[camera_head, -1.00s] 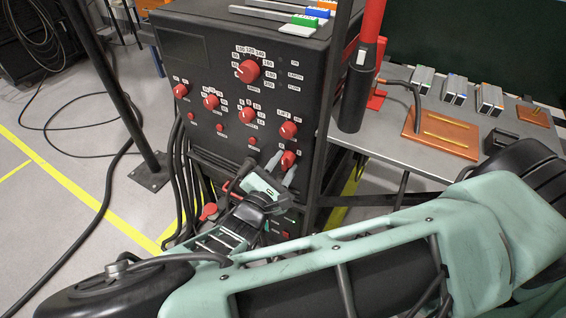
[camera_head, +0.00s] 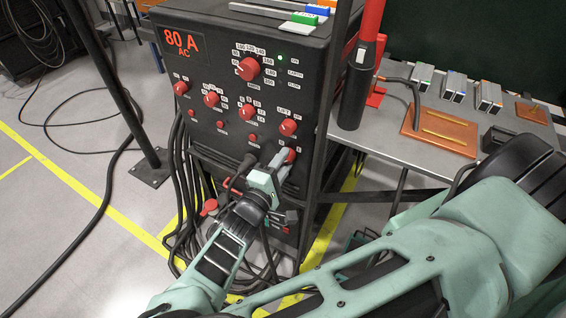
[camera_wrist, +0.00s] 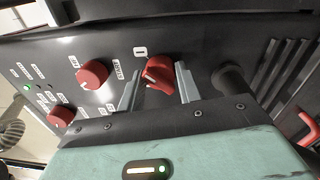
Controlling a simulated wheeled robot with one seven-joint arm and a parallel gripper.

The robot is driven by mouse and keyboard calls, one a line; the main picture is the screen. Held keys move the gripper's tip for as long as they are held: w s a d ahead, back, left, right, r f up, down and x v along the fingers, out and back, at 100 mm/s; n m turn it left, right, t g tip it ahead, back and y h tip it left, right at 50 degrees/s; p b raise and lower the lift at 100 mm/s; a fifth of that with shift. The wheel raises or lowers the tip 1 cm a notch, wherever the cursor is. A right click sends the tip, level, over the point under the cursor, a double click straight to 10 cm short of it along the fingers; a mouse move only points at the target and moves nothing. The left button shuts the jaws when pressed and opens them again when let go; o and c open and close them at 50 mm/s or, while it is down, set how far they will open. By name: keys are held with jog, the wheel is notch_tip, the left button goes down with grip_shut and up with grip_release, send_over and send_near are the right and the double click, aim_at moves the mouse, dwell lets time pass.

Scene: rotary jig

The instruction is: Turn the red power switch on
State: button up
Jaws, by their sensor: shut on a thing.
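The red power switch (camera_head: 291,153) is the lowest right knob on the front of the black power unit (camera_head: 222,150). It also shows in the wrist view (camera_wrist: 158,72), turned at a slant, with a "0" label above it. My gripper (camera_head: 283,160) reaches the panel from below, with its two grey fingers on either side of the switch, shut on it. The fingers hide part of the label area around the switch. The unit's display (camera_head: 181,42) is lit and reads "80 A AC". A green lamp (camera_head: 280,58) glows at the upper right of the panel.
Other red knobs, such as the large one (camera_head: 248,69), sit above and left of the switch. Black cables hang at the unit's left side. A grey table (camera_head: 390,140) with a copper-coloured plate (camera_head: 440,128) stands to the right.

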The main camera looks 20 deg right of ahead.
jog(key=shift+f+m, duration=0.1)
jog(key=shift+m, duration=0.3)
jog(key=o, duration=1)
